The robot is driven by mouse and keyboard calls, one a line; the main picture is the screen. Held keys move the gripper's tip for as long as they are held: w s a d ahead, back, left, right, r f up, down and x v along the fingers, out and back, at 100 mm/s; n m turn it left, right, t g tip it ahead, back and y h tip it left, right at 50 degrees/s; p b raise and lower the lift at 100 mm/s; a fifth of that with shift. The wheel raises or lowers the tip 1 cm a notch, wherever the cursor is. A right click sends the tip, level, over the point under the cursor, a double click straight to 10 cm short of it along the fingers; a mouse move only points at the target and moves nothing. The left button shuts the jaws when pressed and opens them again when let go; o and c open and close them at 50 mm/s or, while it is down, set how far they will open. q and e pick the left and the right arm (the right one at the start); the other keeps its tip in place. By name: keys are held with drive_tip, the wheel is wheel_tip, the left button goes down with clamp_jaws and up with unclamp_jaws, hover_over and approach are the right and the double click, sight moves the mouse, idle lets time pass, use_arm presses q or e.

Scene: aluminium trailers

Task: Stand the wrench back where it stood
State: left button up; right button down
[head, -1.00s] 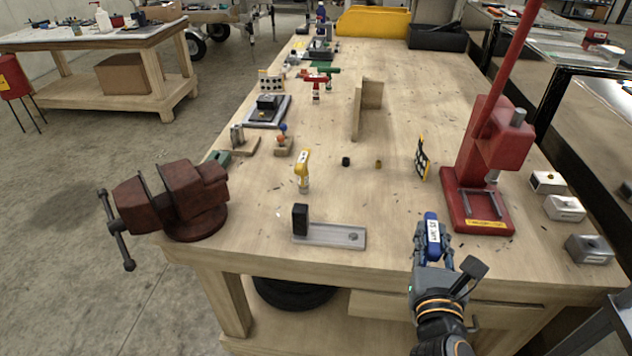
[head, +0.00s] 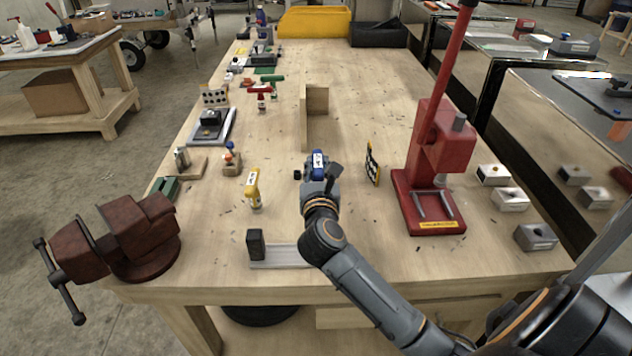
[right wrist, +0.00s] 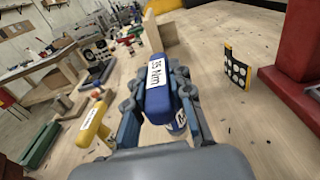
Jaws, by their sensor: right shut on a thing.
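My right gripper (head: 318,180) is shut on a blue wrench (head: 317,160), a stubby tool with a white label. In the right wrist view the gripper (right wrist: 160,98) has a finger on either side of the wrench (right wrist: 158,80), whose label reads 25 N·m. The wrench is held roughly upright over the middle of the bench. Whether its lower end touches the wood cannot be told. A similar yellow tool (head: 252,188) stands upright to the left; it also shows in the right wrist view (right wrist: 93,124). My left gripper is not in view.
A wooden angle block (head: 304,118) is behind, a dotted board (head: 372,163) and red press (head: 430,170) to the right. A grey plate with black block (head: 256,244) and red vise (head: 138,238) are nearer.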

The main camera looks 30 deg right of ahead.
drive_tip(key=w+d+f, duration=0.2)
drive_tip(key=w+f, duration=0.1)
drive_tip(key=f, duration=0.5)
drive_tip(key=shift+w, duration=0.15)
drive_tip(key=shift+f, duration=0.2)
drive_tip(key=c, duration=1.2)
unclamp_jaws()
drive_tip(key=shift+o, duration=0.2)
